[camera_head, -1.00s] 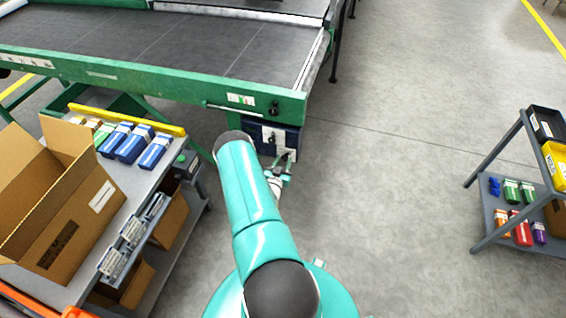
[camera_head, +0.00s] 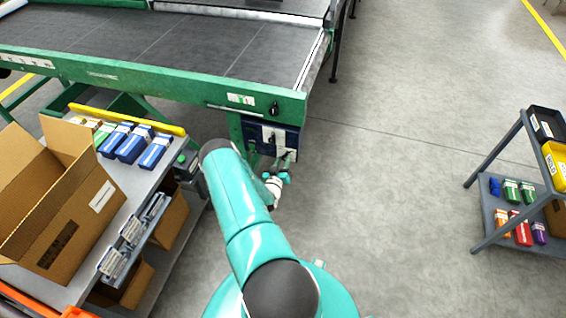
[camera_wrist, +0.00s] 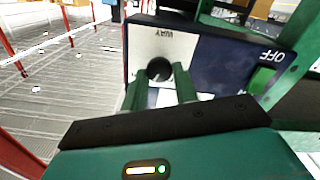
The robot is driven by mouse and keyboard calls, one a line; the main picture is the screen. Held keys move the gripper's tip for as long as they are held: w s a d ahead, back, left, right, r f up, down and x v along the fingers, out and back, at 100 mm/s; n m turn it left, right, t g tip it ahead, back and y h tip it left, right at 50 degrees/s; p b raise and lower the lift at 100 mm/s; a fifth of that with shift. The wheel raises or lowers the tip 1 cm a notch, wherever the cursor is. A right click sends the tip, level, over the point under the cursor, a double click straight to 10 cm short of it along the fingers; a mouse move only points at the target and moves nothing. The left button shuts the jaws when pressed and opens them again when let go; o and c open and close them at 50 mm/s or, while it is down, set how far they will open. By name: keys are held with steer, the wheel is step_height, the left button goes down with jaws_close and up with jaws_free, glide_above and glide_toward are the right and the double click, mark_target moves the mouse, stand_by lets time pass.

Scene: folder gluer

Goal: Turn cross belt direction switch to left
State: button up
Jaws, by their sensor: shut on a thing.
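The direction switch is a round black knob (camera_wrist: 159,69) on a white plate (camera_wrist: 160,47) of a dark blue control box (camera_wrist: 222,58). In the wrist view the box appears rolled over, with its lettering upside down. The box also shows in the head view (camera_head: 263,136), under the end of the green conveyor frame. My gripper (camera_wrist: 157,75) is at the white plate, its two green fingers on either side of the knob and shut on it. In the head view my gripper (camera_head: 284,163) is at the box's lower right, and the knob is hard to make out.
The green conveyor frame (camera_head: 150,83) runs above the box. A grey bench (camera_head: 90,270) with an open carton (camera_head: 50,215) and blue boxes (camera_head: 130,145) stands left of my arm. A shelf cart (camera_head: 490,215) stands far right. The floor between is clear.

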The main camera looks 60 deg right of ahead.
steer(key=n, duration=0.7)
steer(key=shift+w+a+f, duration=0.1)
steer(key=n, duration=0.6)
steer(key=shift+n, duration=0.4)
steer(key=o, duration=0.9)
steer(key=shift+o, duration=0.2)
steer(key=s+a, duration=0.2)
steer(key=a, duration=1.1)
steer(key=shift+a, duration=0.3)
